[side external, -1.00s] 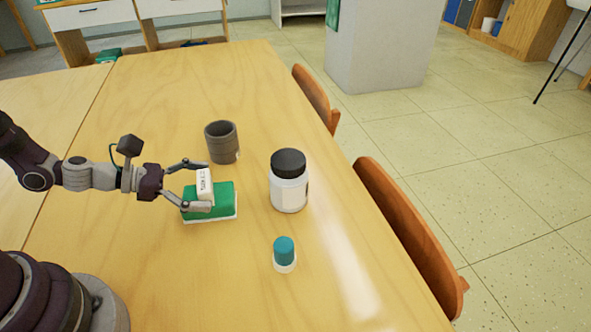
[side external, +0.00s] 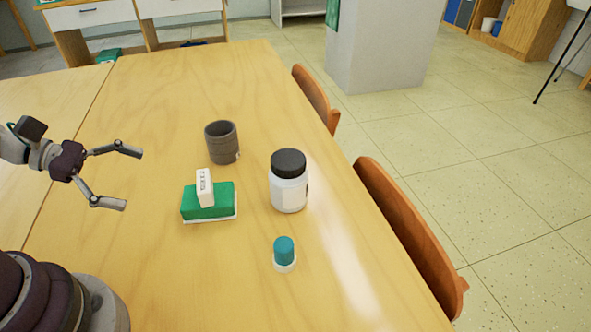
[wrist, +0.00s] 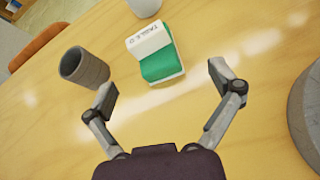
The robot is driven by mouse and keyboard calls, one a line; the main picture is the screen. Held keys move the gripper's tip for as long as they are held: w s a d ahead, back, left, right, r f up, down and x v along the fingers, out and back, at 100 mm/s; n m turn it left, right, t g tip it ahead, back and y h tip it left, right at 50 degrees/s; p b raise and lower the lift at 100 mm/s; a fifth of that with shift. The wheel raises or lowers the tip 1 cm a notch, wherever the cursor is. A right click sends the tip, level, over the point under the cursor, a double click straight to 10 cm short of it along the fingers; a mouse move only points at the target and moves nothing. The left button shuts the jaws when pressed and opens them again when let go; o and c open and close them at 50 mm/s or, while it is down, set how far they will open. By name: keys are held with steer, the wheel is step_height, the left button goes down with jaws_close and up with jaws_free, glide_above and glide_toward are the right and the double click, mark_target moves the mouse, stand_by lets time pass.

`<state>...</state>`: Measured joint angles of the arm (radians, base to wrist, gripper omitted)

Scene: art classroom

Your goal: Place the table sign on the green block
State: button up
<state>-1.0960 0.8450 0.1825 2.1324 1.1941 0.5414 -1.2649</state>
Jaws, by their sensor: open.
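The white table sign (side external: 205,188), with dark lettering, rests on the green block (side external: 222,201) on the table. In the wrist view the sign (wrist: 148,41) lies on top of the green block (wrist: 161,64), toward its far side, and seems to touch it. The block has a white bottom layer. My gripper (side external: 134,178) is open and empty, to the left of the block and clear of it. In the wrist view the fingers (wrist: 164,82) are spread wide, with the block and sign beyond them.
A grey cup (side external: 222,143) stands behind the block. A white jar with a black lid (side external: 289,188) stands to its right, and a small teal-capped bottle (side external: 284,253) nearer the front. Chairs (side external: 408,232) line the table's right edge.

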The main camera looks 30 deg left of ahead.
steer(key=s+d+r+m+y, duration=0.1)
steer(key=r+m+y, duration=0.2)
steer(key=m, duration=0.5)
steer(key=s+d+r+m+g+y, duration=0.1)
steer(key=d+r+m+y, duration=0.1)
steer(key=r+m, duration=0.3)
steer(key=s+d+r+m+y, duration=0.2)
steer(key=r+m+y, duration=0.2)
steer(key=m, duration=0.6)
steer(key=shift+d+m+g, duration=0.25)
steer(key=shift+m+g, duration=0.05)
steer(key=shift+g, duration=0.1)
